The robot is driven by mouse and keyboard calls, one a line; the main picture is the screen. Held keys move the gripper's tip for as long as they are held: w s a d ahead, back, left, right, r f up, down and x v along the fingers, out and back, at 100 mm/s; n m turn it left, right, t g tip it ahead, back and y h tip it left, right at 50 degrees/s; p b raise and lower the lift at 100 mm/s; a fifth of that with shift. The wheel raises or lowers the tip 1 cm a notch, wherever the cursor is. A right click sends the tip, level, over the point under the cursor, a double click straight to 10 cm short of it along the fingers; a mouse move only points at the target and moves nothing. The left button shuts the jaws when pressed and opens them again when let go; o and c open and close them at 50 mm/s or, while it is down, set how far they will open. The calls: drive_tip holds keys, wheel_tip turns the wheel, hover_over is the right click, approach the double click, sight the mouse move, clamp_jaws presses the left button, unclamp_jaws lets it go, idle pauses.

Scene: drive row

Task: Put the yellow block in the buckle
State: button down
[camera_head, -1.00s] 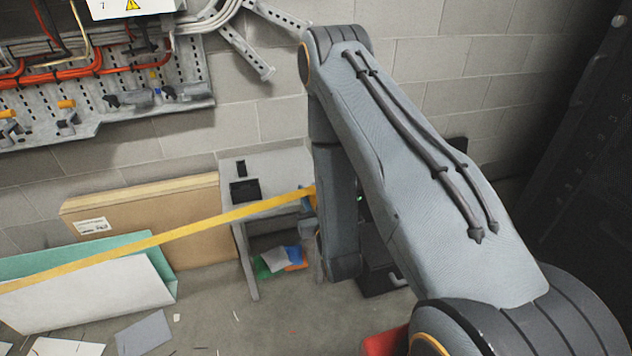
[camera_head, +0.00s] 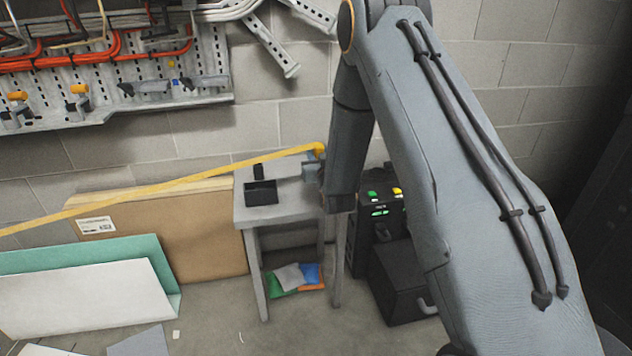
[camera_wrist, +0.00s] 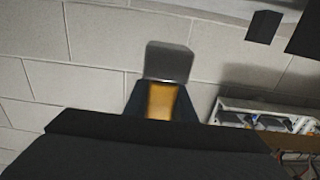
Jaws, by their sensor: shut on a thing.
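A yellow strap (camera_head: 180,180) runs from the left edge up to my gripper, where its yellow end (camera_head: 320,149) shows. In the wrist view my gripper (camera_wrist: 160,100) is shut on this yellow block (camera_wrist: 162,98), and a grey plate-like piece (camera_wrist: 168,62) sticks out beyond the fingertips. In the head view a small grey-blue piece (camera_head: 311,170) shows beside my arm, above the right part of the small table; my arm hides most of the gripper. A black open holder (camera_head: 261,193), seemingly the buckle, stands on the table, left of the gripper and apart from it.
The small grey table (camera_head: 285,214) has colored pouches (camera_head: 292,277) beneath it. A black machine (camera_head: 385,230) with green and yellow buttons stands to its right. Cardboard (camera_head: 170,240) leans at left. A tool rail (camera_head: 190,95) with orange cables hangs on the wall.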

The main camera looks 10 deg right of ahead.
drive_tip(key=shift+f+b, duration=0.3)
drive_tip(key=shift+f, duration=3.3)
drive_tip(key=shift+f, duration=0.1)
drive_tip(key=c, duration=1.5)
unclamp_jaws()
drive_tip(key=shift+f, duration=0.1)
